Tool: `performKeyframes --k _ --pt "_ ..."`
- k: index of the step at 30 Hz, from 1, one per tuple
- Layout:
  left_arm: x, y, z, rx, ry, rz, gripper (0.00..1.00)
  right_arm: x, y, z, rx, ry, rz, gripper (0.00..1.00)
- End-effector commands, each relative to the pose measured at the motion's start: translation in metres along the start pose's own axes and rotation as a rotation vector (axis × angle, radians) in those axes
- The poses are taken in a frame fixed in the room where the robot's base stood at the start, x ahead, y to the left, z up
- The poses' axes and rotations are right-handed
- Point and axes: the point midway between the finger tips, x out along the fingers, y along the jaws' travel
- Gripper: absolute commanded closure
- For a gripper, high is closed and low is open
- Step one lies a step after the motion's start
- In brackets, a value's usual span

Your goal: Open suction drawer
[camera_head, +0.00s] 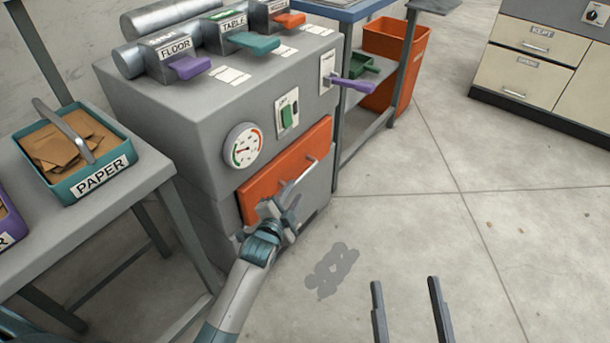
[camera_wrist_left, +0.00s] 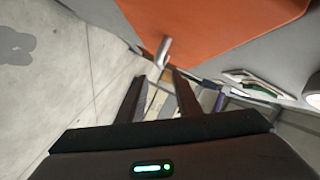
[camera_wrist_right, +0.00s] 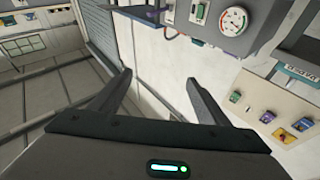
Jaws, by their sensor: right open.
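The orange drawer front (camera_head: 278,174) is set low in the grey machine (camera_head: 190,125) and looks shut. A pale bar handle (camera_head: 302,176) stands out from it. The drawer also shows in the left wrist view (camera_wrist_left: 215,25), with the handle (camera_wrist_left: 163,52) end-on. My left gripper (camera_head: 285,209) is at the lower front of the drawer, by the handle. Its fingers are apart, and the handle appears just beyond and between the fingertips; I cannot tell whether they touch it. My right gripper (camera_head: 405,287) is open and empty over the floor, well away from the machine.
A side table with a teal PAPER bin (camera_head: 85,165) stands left of the machine. A gauge (camera_head: 243,146), a green switch (camera_head: 287,114) and a purple lever (camera_head: 352,88) are above the drawer. An orange bin (camera_head: 398,50) is behind.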

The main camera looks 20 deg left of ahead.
Motion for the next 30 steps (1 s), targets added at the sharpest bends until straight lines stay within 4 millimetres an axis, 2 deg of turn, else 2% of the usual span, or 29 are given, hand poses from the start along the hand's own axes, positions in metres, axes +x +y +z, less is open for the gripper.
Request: performKeyframes --k 11,18,24,30 --pt "0.062 0.001 0.000 -0.001 0.001 -0.001 0.69 -0.011 -0.010 -0.048 -0.006 0.284 -0.019 0.30" --pt "0.098 0.002 0.001 0.000 -0.001 0.000 0.69 -0.005 0.002 -0.073 -0.034 0.429 -0.015 0.30" --pt "0.114 0.000 0.000 -0.001 0.000 -0.001 0.69 -0.003 0.007 -0.086 -0.046 0.496 -0.014 0.30" --pt "0.118 0.000 0.000 -0.001 0.000 0.000 0.69 -0.003 0.008 -0.089 -0.048 0.514 -0.014 0.30"
